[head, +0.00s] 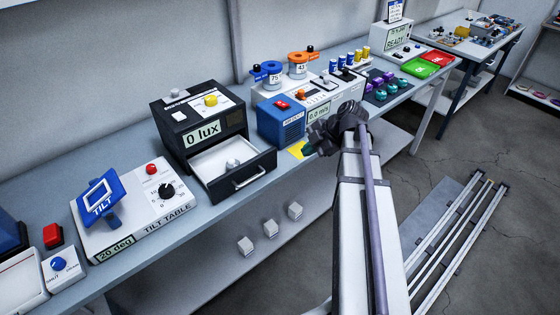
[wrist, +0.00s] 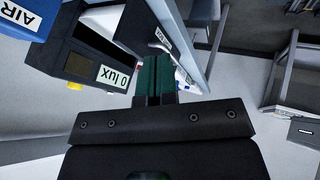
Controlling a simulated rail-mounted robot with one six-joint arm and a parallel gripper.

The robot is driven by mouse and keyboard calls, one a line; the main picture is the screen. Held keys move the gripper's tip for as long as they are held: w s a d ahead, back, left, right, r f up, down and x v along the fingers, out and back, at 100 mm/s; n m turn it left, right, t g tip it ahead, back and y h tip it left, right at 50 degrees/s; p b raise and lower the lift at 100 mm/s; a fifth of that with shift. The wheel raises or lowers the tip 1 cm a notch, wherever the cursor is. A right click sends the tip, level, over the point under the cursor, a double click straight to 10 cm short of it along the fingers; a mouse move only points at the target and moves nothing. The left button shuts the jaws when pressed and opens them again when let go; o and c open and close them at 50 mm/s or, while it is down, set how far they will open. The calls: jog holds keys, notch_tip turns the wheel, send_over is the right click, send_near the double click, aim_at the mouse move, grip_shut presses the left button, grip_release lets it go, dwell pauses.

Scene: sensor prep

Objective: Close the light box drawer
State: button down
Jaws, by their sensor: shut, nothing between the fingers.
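The light box (head: 205,128) is a black box with a "0 lux" display and a yellow knob on top, standing on the bench at left of centre. Its drawer (head: 243,182) is pulled open toward the front, with a white inside, a small pale object (head: 232,164) in it and a silver handle (head: 249,178). My gripper (head: 308,149) is to the right of the drawer, apart from it, near the blue air box. In the wrist view, my gripper (wrist: 155,68) shows shut, empty teal fingers.
The blue air box (head: 281,120) stands just right of the light box, with a yellow patch (head: 298,149) in front. The tilt table (head: 130,212) is at left.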

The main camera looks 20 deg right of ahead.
jog(key=b, duration=0.8)
send_near(272, 166)
jog(key=shift+n, duration=0.4)
jog(key=x, duration=0.2)
jog(key=s+x, duration=0.1)
jog(key=x, duration=0.1)
jog(key=shift+w+a+f, duration=0.15)
jog(key=shift+f, duration=0.4)
jog(key=shift+w+a, duration=0.2)
jog(key=shift+w, duration=0.35)
jog(key=w, duration=0.2)
jog(key=w+a, duration=0.1)
jog(key=w, duration=0.2)
jog(key=w+a, duration=0.1)
jog(key=w, duration=0.1)
jog(key=shift+w+a, duration=0.15)
jog(key=shift+w, duration=0.15)
jog(key=shift+s, duration=0.1)
